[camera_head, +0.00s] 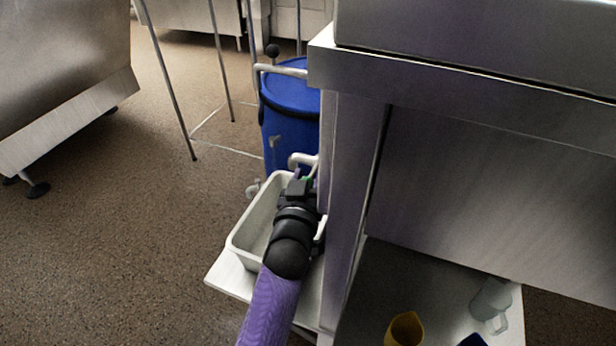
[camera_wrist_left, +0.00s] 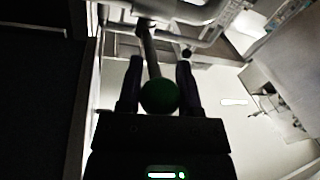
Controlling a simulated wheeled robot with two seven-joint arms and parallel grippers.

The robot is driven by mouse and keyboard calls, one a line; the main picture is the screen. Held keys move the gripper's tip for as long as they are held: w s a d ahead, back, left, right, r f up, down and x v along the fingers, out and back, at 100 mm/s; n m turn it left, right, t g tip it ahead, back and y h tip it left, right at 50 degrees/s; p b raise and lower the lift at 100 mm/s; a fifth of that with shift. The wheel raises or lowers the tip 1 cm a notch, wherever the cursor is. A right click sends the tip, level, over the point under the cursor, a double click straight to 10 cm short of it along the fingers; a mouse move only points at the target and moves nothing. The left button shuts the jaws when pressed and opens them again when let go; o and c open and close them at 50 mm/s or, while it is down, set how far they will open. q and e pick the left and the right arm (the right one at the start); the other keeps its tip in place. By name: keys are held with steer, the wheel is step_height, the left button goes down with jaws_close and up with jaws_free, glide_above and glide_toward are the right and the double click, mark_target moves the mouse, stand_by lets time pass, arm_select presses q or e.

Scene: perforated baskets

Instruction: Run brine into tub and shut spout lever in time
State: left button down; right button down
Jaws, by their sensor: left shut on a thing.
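The pale tub (camera_head: 240,243) stands on a low shelf beside the steel cabinet, below the blue barrel (camera_head: 280,138). My left arm covers its right part, and I cannot tell whether liquid is in it. A pale spout pipe (camera_head: 299,159) shows at the barrel's lower front. My left gripper (camera_head: 303,176) is there, above the tub's far right edge. In the left wrist view my left gripper (camera_wrist_left: 159,66) is shut on the spout lever, with its green ball knob (camera_wrist_left: 159,96) between the fingers. The lever's rod (camera_wrist_left: 151,55) runs up to the pipework. My right gripper is out of view.
The steel cabinet (camera_head: 344,190) stands close on the right of my arm. A lower shelf (camera_head: 385,280) holds a yellow cup (camera_head: 404,330) and a clear jug (camera_head: 491,302). Thin metal legs (camera_head: 172,85) stand left of the barrel. The floor at left is open.

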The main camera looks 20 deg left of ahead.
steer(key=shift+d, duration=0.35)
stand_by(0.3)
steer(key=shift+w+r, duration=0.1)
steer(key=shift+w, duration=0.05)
